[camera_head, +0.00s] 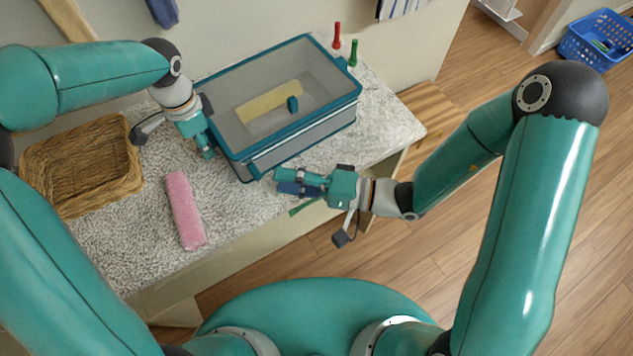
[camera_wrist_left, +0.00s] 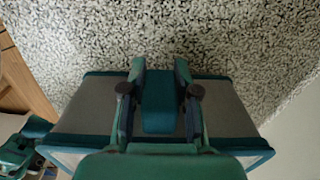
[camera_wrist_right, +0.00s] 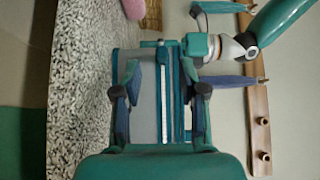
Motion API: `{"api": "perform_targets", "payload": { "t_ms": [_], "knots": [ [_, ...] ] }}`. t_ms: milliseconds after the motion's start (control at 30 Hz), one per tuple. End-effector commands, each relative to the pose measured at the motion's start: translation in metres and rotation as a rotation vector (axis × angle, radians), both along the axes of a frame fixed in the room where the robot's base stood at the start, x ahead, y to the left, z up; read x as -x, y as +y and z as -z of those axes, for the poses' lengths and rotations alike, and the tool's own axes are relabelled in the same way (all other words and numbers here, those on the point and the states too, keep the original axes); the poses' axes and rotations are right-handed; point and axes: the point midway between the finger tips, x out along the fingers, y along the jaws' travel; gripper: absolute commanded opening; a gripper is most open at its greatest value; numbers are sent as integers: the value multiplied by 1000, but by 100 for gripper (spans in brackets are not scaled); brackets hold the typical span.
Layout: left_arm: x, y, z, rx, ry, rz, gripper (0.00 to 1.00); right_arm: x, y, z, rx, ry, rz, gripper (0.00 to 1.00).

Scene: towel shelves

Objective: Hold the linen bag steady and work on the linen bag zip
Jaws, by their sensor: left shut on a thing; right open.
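The linen bag (camera_head: 300,133) is a grey box shape with teal edges, upright on the speckled top. Its upper side shows a yellow patch and a small dark teal block within. My left gripper (camera_head: 208,152) is shut on a teal tab (camera_wrist_left: 158,105) at the bag's left end. The bag's grey side (camera_wrist_left: 92,108) shows behind the fingers in the left wrist view. My right gripper (camera_head: 280,181) is open at the bag's front side. In the right wrist view a pale zip line (camera_wrist_right: 166,108) runs between teal bands, between the spread fingers.
A wicker basket (camera_head: 82,165) and a pink rolled towel (camera_head: 185,210) lie left of the bag. A red peg (camera_head: 337,36) and a green peg (camera_head: 353,53) stand behind it. A blue laundry basket (camera_head: 598,40) is on the floor, far right. The speckled top (camera_head: 135,250) is clear at front left.

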Motion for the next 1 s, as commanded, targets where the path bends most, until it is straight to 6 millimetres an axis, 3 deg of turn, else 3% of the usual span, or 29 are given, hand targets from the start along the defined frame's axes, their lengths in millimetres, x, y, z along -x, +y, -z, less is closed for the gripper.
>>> {"api": "perform_targets", "payload": {
  "t_ms": [100,300,767,800,967,1000],
  "knots": [
    [0,0,0,0,-1,-1,0,4,-24,0,1,2,6,42],
    [0,0,0,0,-1,-1,0,11,-47,1,1,1,2,42],
    [0,0,0,0,-1,-1,0,13,-52,1,0,2,-2,42],
    [0,0,0,0,-1,-1,33,13,-52,1,0,2,-2,42],
    [0,0,0,-1,-1,-1,59,13,-52,1,0,2,-2,42],
    [0,0,0,-1,-1,-1,59,13,-52,1,0,2,-2,42]
  ]
}}
